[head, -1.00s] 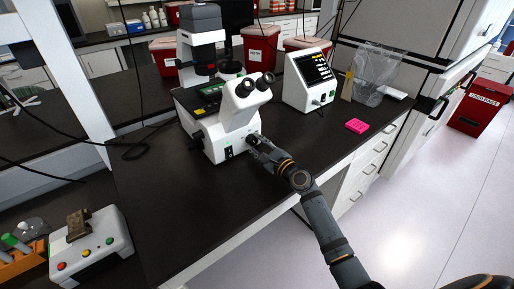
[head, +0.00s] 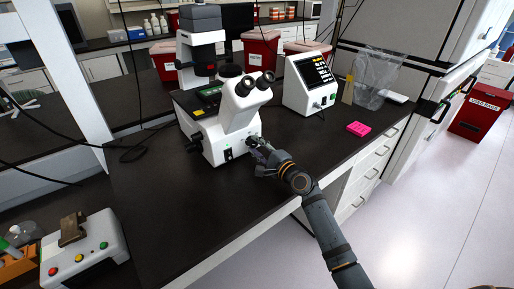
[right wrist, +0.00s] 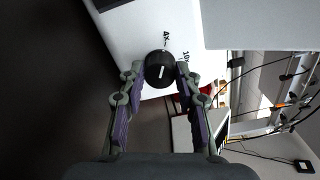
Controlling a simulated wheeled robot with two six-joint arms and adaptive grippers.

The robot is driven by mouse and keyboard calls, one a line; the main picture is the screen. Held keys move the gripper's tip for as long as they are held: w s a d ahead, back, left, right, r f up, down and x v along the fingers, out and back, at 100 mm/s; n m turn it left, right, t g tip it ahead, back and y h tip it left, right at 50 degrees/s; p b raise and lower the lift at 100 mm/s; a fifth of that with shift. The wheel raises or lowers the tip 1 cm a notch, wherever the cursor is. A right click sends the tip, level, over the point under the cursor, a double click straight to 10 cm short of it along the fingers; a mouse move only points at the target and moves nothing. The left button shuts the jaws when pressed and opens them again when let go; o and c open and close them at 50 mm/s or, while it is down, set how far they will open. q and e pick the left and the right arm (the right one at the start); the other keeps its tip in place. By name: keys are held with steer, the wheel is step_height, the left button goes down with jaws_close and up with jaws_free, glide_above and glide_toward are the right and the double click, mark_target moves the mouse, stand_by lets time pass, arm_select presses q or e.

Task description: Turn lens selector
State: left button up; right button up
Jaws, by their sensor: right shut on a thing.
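The white microscope (head: 238,118) stands on the black bench in the head view. The lens selector (right wrist: 160,69) is a round black knob with a white line on its face, on the microscope's white side panel in the right wrist view. Labels "4X" and "10X" are printed beside it, and the white line points roughly toward "4X". My right gripper (right wrist: 158,76) is shut on the knob, one finger on each side of it. In the head view, my right gripper (head: 256,146) reaches the microscope's right side and hides the knob. My left gripper is not in view.
A small screen unit (head: 311,82) stands to the right of the microscope, with a pink rack (head: 359,129) on the bench beyond my right arm. A white box with coloured buttons (head: 84,252) sits at the lower left. The bench front is clear.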

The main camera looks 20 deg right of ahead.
steer(key=o, duration=1.2)
steer(key=shift+c, duration=0.2)
steer(key=shift+s+d+f, duration=0.1)
steer(key=shift+s+d, duration=0.05)
steer(key=shift+s, duration=0.25)
steer(key=v, duration=1.1)
steer(key=shift+s, duration=0.1)
